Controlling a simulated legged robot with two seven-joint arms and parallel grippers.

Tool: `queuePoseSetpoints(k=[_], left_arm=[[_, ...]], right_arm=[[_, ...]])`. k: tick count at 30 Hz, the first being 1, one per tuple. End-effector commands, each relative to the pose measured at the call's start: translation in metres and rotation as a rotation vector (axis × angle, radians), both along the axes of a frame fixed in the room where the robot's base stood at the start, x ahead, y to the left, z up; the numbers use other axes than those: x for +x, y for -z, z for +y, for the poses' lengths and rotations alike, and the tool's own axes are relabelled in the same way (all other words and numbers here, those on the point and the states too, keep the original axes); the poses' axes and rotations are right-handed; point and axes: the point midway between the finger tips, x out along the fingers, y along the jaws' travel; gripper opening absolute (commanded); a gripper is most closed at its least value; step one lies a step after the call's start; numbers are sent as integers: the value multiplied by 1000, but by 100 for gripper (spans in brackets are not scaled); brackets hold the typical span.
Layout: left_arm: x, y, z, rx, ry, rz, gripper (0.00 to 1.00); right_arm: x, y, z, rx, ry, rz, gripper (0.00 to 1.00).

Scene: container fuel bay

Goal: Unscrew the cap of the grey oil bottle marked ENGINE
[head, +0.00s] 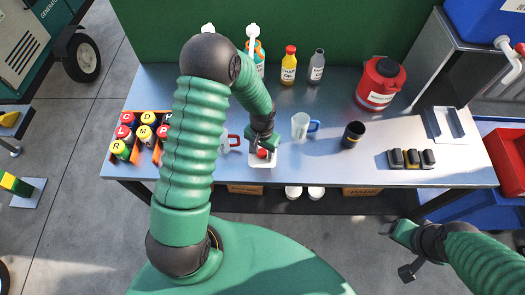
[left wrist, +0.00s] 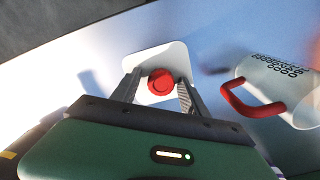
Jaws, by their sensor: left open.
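The grey oil bottle (head: 317,68) stands upright at the back of the bench, with a dark grey cap on its top. Its label is too small to read surely. My left gripper (head: 264,150) is well in front of it and to its left, low over a small white dish. In the left wrist view my left gripper (left wrist: 160,92) is open, its fingers on either side of a round red piece (left wrist: 161,82) like a cap, on the white dish (left wrist: 158,55). My right gripper (head: 400,252) is open and empty, in front of the bench at the right.
A yellow bottle with a red cap (head: 289,68) stands close left of the grey one. A red-handled mug (left wrist: 278,88) is beside my left gripper.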

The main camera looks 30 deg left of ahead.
Motion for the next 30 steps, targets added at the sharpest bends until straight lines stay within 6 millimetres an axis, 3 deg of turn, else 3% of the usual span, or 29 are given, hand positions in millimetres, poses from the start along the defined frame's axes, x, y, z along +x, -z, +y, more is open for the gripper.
queuePoseSetpoints(k=[14,17,24,30], left_arm=[[0,-3,0,1,-1,1,54],[1,-17,1,2,-1,-4,54],[1,-79,1,2,-1,-5,54],[1,-114,1,1,0,-2,54]], right_arm=[[0,-1,0,0,0,0,75],[0,2,0,0,0,0,75],[0,9,0,0,0,0,75],[0,11,0,0,0,0,75]])
